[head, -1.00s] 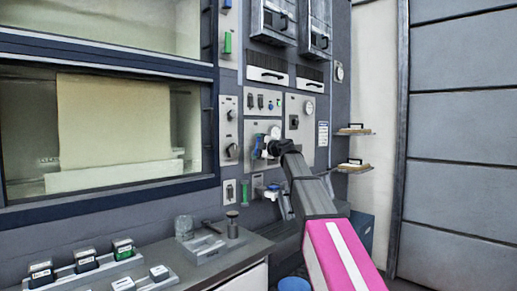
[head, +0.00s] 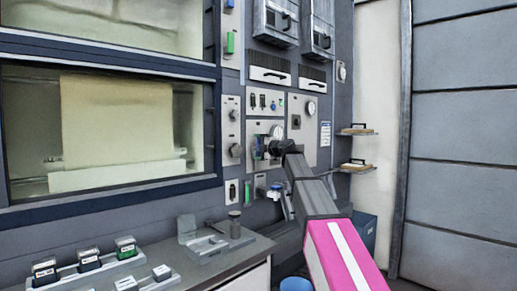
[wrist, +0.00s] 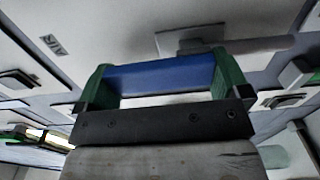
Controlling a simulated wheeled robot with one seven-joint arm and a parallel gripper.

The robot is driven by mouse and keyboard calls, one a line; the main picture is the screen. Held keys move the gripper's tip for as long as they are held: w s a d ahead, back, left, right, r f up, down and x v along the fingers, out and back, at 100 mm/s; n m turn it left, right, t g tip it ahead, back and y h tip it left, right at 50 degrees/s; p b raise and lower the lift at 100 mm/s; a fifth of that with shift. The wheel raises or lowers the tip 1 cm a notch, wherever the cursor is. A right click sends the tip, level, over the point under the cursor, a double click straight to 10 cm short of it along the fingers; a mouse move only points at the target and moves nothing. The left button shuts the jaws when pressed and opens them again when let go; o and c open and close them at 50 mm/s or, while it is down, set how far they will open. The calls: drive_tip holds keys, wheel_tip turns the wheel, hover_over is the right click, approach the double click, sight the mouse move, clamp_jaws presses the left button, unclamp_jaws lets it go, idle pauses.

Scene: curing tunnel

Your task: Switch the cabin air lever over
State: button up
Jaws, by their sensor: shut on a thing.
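The cabin air lever shows as a blue bar (wrist: 160,76) in the wrist view. The green fingers of my gripper (wrist: 163,84) are at its two ends, shut on it. Part of the bar and its mount are hidden behind the gripper's dark palm. In the head view my gripper (head: 265,148) is at the wall panel (head: 279,128), just below a round gauge. The lever is mostly hidden there by my arm, so its exact angle cannot be told.
Other switches (head: 263,102) and a panel with a gauge and a dark knob (head: 302,118) are close around. A blue-topped valve (head: 275,190) is below. A bench (head: 215,262) with trays is at lower left. Two small shelves (head: 357,131) are at right.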

drive_tip(key=o, duration=0.9)
drive_tip(key=shift+s, duration=0.1)
drive_tip(key=v, duration=1)
drive_tip(key=shift+s+d, duration=0.25)
drive_tip(key=shift+d, duration=0.05)
